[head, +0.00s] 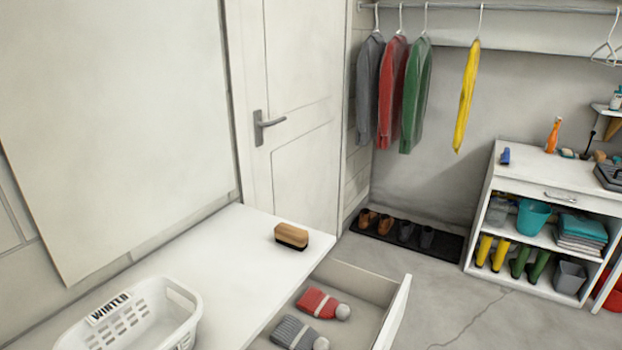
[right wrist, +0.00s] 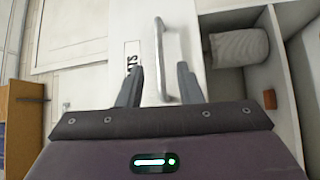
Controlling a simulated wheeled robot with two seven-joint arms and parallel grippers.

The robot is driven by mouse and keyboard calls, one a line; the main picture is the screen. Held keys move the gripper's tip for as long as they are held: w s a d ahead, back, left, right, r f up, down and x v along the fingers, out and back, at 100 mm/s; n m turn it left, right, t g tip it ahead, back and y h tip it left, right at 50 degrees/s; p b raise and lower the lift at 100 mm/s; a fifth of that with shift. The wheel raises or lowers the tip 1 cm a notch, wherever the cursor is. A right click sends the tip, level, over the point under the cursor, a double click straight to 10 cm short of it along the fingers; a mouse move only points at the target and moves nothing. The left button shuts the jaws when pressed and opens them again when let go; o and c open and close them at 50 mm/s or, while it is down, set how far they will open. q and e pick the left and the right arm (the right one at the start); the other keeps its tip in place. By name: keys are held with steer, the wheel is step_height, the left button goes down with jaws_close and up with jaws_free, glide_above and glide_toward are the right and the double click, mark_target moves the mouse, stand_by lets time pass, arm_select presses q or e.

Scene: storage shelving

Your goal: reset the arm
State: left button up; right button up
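My right gripper (right wrist: 160,88) is open in the right wrist view, with its two dark fingers spread apart. A metal bar handle (right wrist: 161,60) on a white drawer front shows between the fingers, and neither finger visibly touches it. A partly hidden label is beside the handle. My right gripper is not seen in the head view. My left gripper is in neither view.
The drawer (head: 399,313) is pulled open, with red (head: 318,302) and grey (head: 293,333) knit hats inside. A brush (head: 291,236) and a white "WINTER" basket (head: 187,325) stand on the white top (head: 235,240). A low shelf unit (head: 540,172) stands at right. Floor between is clear.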

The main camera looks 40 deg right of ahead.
steer(key=s+a+f+m+g+y+p, duration=0.1)
steer(key=s+a+f+m+g+y, duration=0.25)
steer(key=f, duration=0.75)
steer(key=a+f+m+g+y+p, duration=0.1)
steer(key=a+f+m+g+p, duration=0.15)
steer(key=a+f+g, duration=0.6)
steer(key=s+a+f+m+g+y, duration=0.3)
steer(key=s+a+f+g, duration=0.1)
steer(key=s+f, duration=0.6)
steer(key=shift+s+a+f+g, duration=0.25)
steer(key=shift+s+f+g, duration=0.15)
steer(key=shift+f, duration=0.2)
steer(key=shift+s, duration=0.1)
